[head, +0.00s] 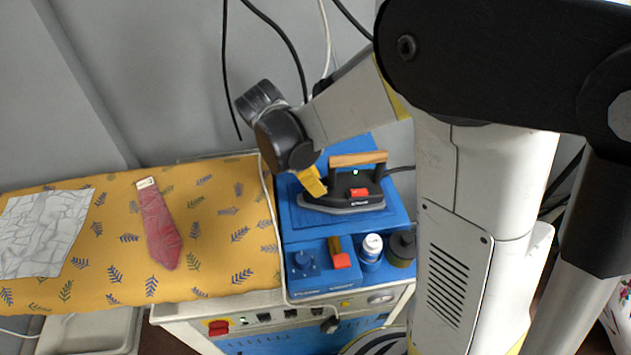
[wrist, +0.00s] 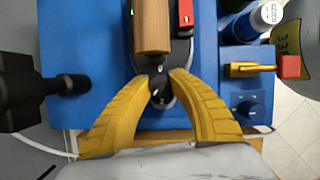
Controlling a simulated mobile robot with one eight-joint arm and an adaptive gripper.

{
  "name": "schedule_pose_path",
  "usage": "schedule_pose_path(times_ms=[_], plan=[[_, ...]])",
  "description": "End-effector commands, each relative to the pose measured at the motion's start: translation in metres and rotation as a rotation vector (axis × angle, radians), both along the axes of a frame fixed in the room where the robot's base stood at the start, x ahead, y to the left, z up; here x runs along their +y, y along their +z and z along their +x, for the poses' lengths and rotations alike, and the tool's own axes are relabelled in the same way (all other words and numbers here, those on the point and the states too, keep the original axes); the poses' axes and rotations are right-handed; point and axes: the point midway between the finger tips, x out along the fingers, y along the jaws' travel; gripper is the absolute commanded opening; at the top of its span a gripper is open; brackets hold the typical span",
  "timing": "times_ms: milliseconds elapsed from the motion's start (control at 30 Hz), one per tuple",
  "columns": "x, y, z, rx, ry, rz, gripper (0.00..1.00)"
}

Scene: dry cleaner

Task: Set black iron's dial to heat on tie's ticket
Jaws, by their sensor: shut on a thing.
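The black iron (head: 345,196), with a wooden handle and a red button, stands on a blue pad. Its small dark dial (wrist: 160,86) shows in the wrist view at the iron's end, in front of the handle. My gripper (head: 318,190) is at the iron's left end; in the wrist view the yellow fingertips (wrist: 161,80) are closed on the dial from both sides. The dial's markings are too small to read. A red tie (head: 160,232) lies on the yellow patterned board, with a white ticket (head: 147,183) at its upper end. The ticket's print is unreadable.
A crumpled pale cloth (head: 45,230) lies at the left of the board (head: 110,245). In front of the iron are a blue knob (head: 304,262), a lever with a red end (head: 341,261), a white bottle (head: 372,246) and a dark round container (head: 402,248).

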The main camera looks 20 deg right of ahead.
Motion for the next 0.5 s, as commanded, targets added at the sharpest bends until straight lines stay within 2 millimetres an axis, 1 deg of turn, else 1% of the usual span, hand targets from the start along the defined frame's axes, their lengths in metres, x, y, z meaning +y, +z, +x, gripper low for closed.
schedule_pose_path(times_ms=[267, 500], plan=[[-0.0002, -0.0001, 0.0005, 0.001, -0.163, 0.001, 0.0], [-0.0002, 0.0, 0.0003, 0.001, -0.373, 0.001, 0.0]])
